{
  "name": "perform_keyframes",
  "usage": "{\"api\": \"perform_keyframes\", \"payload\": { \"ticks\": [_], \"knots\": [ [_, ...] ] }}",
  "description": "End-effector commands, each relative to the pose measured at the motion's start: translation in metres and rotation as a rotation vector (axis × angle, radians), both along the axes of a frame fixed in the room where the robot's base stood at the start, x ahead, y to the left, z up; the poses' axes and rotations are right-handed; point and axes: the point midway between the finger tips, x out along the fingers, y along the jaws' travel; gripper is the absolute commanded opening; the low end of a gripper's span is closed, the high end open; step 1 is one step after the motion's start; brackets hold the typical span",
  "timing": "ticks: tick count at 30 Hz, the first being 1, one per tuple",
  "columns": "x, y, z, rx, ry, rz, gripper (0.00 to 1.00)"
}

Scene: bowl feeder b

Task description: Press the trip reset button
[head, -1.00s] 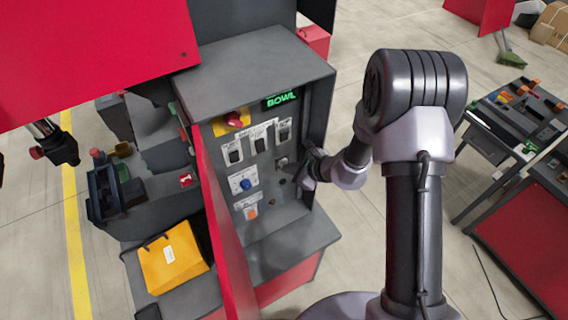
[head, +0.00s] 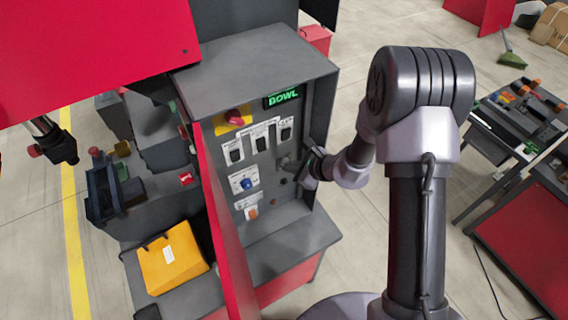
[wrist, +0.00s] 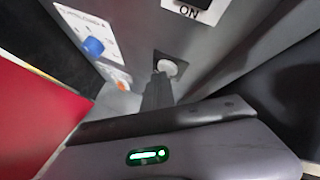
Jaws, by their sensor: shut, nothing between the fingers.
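A grey control panel (head: 262,205) stands inside the red-sided cabinet. My gripper (wrist: 158,88) is shut and empty, its fingertips pointing at the panel face. A round pale grey button (wrist: 169,67) sits just past the fingertips in the wrist view, partly covered by them. I cannot tell whether they touch it. In the head view my gripper (head: 291,166) covers most of that spot. No label reading trip reset is legible, so I cannot confirm which control bears that name.
A blue knob (wrist: 93,46) and an orange control (wrist: 123,85) lie left of the fingertips. A red mushroom button (head: 235,117) and several black switches are higher on the panel. The cabinet's red side wall (head: 222,220) stands at the panel's left.

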Motion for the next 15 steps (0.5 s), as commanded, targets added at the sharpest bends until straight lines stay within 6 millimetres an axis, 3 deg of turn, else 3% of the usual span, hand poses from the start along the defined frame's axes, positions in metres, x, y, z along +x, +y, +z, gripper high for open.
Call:
{"api": "perform_keyframes", "payload": {
  "ticks": [15],
  "knots": [
    [-0.013, -0.011, -0.003, -0.001, 0.004, -0.003, 0.00]
  ]
}}
